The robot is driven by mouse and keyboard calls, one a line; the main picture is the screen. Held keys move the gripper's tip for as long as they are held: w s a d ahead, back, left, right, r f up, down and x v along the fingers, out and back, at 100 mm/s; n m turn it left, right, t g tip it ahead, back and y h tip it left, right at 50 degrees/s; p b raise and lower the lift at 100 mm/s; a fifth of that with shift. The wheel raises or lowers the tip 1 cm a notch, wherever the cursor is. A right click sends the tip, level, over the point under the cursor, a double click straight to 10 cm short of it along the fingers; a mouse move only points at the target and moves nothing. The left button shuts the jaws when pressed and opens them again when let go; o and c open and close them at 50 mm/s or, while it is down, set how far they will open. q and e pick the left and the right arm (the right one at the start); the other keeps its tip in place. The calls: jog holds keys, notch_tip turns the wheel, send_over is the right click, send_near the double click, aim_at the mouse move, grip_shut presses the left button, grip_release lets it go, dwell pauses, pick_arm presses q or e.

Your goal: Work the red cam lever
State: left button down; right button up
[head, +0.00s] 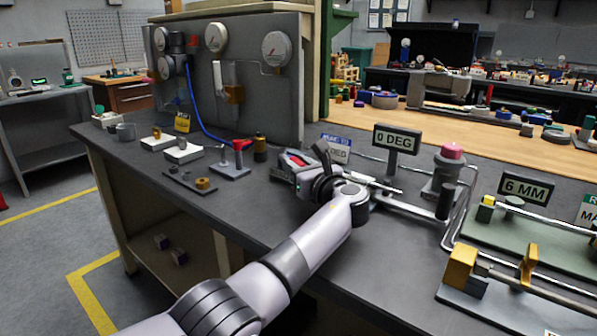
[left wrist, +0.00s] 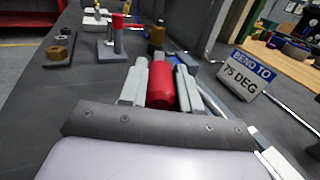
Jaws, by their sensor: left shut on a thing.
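A red rounded grip (left wrist: 161,86), which looks like the handle of the red lever, lies between the two pale fingers of my left gripper (left wrist: 159,74) in the left wrist view. The fingers are shut on its sides. In the head view my left gripper (head: 287,166) is low over the bench, with a bit of red (head: 294,160) showing at its fingers. The lever's base and pivot are mostly hidden by my gripper and wrist. My right gripper is not in view.
A small stand with a red T-shaped top (head: 240,146) is left of my gripper. A "75 DEG" sign (left wrist: 243,76) stands close on the right in the wrist view. The "0 DEG" sign (head: 396,138) and a pink-capped post (head: 450,165) are further right. Bare bench lies in front.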

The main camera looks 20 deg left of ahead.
pick_arm(q)
jog(key=shift+w+r, duration=0.1)
jog(key=shift+r, duration=0.05)
dwell(0.4)
jog(key=c, duration=0.8)
grip_release()
jog(key=shift+p+v, duration=0.55)
jog(key=shift+v, duration=3)
